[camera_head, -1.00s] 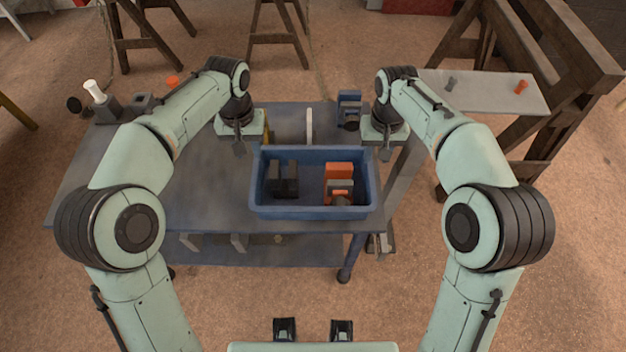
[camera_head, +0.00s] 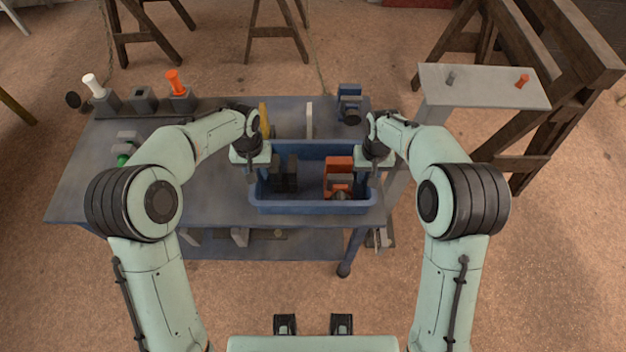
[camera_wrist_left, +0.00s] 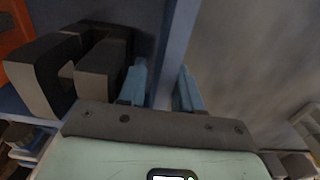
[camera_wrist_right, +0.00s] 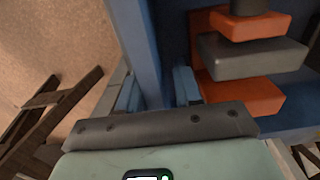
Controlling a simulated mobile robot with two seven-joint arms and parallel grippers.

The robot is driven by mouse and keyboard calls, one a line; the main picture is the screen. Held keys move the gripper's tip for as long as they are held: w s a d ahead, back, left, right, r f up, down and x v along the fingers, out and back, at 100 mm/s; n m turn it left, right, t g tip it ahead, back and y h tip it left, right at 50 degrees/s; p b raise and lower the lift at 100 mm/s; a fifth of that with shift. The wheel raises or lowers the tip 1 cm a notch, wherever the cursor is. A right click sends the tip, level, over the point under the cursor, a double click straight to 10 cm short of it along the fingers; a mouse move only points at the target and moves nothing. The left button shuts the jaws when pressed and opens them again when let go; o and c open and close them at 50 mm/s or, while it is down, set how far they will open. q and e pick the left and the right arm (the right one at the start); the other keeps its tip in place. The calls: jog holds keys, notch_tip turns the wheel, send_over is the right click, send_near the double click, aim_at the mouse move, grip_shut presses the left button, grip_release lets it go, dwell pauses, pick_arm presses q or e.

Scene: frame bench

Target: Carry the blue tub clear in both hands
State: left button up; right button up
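The blue tub (camera_head: 312,207) stands upright on the bench near its right end. It holds dark grey blocks on the left and orange and grey blocks on the right. My left gripper (camera_head: 254,176) is at the tub's left wall. In the left wrist view its open fingers (camera_wrist_left: 160,92) straddle the blue wall (camera_wrist_left: 178,40). My right gripper (camera_head: 371,174) is at the right wall. In the right wrist view its open fingers (camera_wrist_right: 157,92) straddle that wall (camera_wrist_right: 143,45). The fingertips are partly hidden in the head view.
The grey bench (camera_head: 215,205) is clear left of the tub. At its back left are a white peg (camera_head: 93,84), an orange peg (camera_head: 175,82) and a green item (camera_head: 123,160). A blue-and-black fixture (camera_head: 349,104) stands behind the tub. A pale shelf (camera_head: 485,87) is at right.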

pick_arm(q)
jog(key=shift+f, duration=0.4)
pick_arm(e)
jog(key=shift+f, duration=0.4)
pick_arm(q)
grip_shut()
pick_arm(e)
grip_shut()
pick_arm(q)
jog(key=shift+w+r, duration=0.1)
jog(key=shift+r, duration=0.1)
pick_arm(e)
jog(key=shift+w+r, duration=0.1)
jog(key=shift+r, duration=0.05)
